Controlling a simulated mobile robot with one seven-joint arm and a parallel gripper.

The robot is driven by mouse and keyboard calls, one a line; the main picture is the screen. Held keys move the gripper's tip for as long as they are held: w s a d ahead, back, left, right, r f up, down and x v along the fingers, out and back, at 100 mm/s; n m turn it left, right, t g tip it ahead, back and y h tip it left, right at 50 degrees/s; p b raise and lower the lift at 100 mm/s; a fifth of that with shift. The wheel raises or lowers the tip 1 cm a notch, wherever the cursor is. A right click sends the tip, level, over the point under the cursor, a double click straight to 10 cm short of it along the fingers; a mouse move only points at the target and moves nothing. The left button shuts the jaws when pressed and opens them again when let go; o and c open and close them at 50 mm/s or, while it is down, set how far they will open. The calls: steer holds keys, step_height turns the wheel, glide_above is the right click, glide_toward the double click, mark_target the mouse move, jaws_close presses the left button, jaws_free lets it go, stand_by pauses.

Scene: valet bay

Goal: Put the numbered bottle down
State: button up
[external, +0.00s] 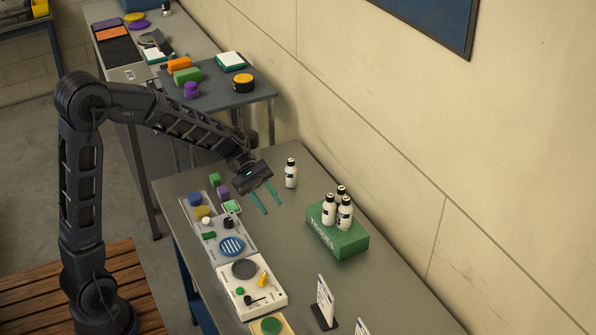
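A white bottle (291,174) with a black cap stands upright on the grey table (345,293), near the wall. It has a dark mark low on its side, too small to read. Three similar bottles (337,208) stand close together on a green box (338,240) to the right; one partly hides another. I cannot tell which bottle is the numbered one. My gripper (273,208) has teal fingers, spread apart with nothing visible between them. It is just left of the lone bottle, apart from it in the picture, and points down toward the table.
Trays (248,290) with small coloured parts line the table's front-left side. An upright card (325,303) stands nearer the camera. A raised dark shelf (215,88) with coloured blocks lies behind. The wall bounds the right. Table around the lone bottle is clear.

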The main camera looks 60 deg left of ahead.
steer(key=s+d+r+m+g+y, duration=0.1)
steer(key=s+d+r+m+y, duration=0.2)
steer(key=s, duration=0.5)
steer(key=s+r+m+y, duration=0.1)
steer(key=s+m+y, duration=0.25)
steer(key=s, duration=0.55)
steer(key=s+a+r+m+t+y, duration=0.1)
steer(key=s+a+m+y, duration=0.1)
steer(key=s+m, duration=0.2)
steer(key=s+a+r+m+t+y, duration=0.1)
steer(key=s+a+m+t+y, duration=0.1)
steer(key=s, duration=0.7)
steer(key=shift+s+a+m+y, duration=0.45)
steer(key=shift+m+y, duration=0.3)
steer(key=shift+m, duration=0.4)
